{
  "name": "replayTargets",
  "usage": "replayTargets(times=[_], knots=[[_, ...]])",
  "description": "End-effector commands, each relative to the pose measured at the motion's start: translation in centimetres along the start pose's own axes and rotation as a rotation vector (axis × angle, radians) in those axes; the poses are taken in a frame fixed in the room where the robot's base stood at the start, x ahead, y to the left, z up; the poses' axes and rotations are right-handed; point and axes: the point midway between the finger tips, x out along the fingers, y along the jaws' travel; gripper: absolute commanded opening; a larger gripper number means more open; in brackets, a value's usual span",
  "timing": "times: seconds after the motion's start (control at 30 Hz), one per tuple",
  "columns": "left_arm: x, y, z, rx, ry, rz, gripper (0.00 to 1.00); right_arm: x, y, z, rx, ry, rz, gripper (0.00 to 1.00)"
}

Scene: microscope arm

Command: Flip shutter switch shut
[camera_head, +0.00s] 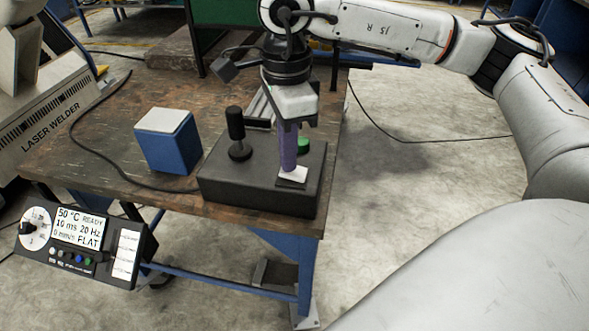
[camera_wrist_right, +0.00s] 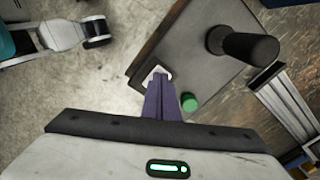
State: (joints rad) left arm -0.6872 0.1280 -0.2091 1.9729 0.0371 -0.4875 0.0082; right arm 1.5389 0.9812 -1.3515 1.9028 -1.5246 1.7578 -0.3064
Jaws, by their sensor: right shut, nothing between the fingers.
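A dark control box (camera_head: 225,184) sits on the table's near right corner, and it also shows in the wrist view (camera_wrist_right: 205,55). On its right side is a small white plate (camera_head: 293,175), which looks like the shutter switch; in the wrist view it shows at the fingertips (camera_wrist_right: 158,73). My right gripper (camera_head: 289,168) is shut and empty, its purple fingers pointing down at the white plate. The tips cover part of it, and I cannot tell whether they touch it. The switch's position is unclear. My left gripper is not in view.
A black joystick (camera_head: 237,134) stands on the box, left of my fingers. A green button (camera_head: 303,145) is just behind them. A blue box with a white top (camera_head: 168,140) stands to the left. A display panel (camera_head: 82,238) is at the table's front left.

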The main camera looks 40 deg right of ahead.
Motion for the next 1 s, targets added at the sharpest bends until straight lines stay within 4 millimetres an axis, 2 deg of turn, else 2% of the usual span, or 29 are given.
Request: replayTargets(times=[0.37, 0.53, 1.0], knots=[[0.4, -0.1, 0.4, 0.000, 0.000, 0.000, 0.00, 0.8, 0.0, -0.1, 0.000, 0.002, 0.002, 0.00], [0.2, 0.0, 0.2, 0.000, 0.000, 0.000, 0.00, 0.5, 0.1, -0.1, 0.000, 0.003, 0.003, 0.00], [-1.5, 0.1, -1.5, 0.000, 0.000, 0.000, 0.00, -3.3, 0.0, 0.0, 0.001, 0.001, 0.001, 0.00]])
